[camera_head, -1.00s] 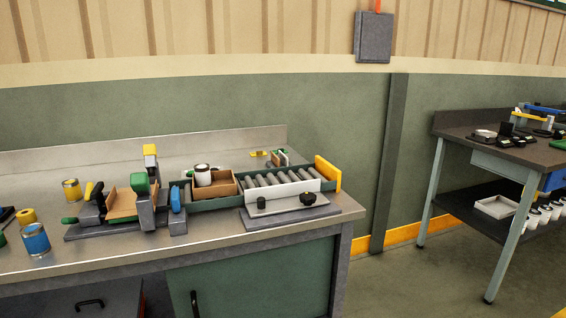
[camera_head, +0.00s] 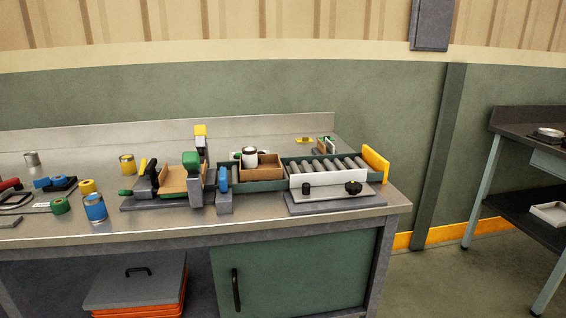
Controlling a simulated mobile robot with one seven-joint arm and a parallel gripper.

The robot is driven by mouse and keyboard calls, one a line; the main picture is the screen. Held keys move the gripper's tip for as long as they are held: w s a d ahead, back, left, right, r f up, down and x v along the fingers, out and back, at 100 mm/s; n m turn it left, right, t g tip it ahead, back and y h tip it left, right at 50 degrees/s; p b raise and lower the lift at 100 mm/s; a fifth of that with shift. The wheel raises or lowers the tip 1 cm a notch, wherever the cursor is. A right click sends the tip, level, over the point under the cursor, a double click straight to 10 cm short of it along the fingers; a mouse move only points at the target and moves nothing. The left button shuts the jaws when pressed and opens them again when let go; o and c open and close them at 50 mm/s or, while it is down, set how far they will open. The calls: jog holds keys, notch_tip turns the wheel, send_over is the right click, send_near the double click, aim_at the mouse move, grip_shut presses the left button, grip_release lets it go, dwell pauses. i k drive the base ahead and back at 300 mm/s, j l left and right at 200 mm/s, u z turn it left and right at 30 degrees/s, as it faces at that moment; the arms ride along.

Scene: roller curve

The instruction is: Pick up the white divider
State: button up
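A long white panel (camera_head: 328,177), which looks like the white divider, stands upright along the front side of the roller tray (camera_head: 275,186) on the steel workbench. Grey rollers (camera_head: 330,166) show behind it. A grey plate fixture (camera_head: 335,196) with a dark knob (camera_head: 353,188) and a small dark cylinder (camera_head: 306,189) sits in front of it and may hide its lower edge. I cannot tell whether the panel is loose or fixed. My gripper is not in view.
A yellow end plate (camera_head: 375,164) closes the tray's right end. A brown box (camera_head: 262,164) with a white can (camera_head: 249,157) sits at its left. A clamp fixture (camera_head: 180,180) stands further left. A second table (camera_head: 520,145) is at right, with open floor between.

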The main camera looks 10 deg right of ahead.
aim_at(330, 146)
jog(key=i+l+z, duration=0.1)
jog(key=l, duration=0.3)
jog(key=i+l+z, duration=0.1)
jog(key=l, duration=0.3)
jog(key=i+l+z, duration=0.1)
jog(key=i+l, duration=0.25)
jog(key=i, duration=0.15)
jog(key=i+l+z, duration=0.1)
jog(key=i+l, duration=0.15)
jog(key=i, duration=0.95)
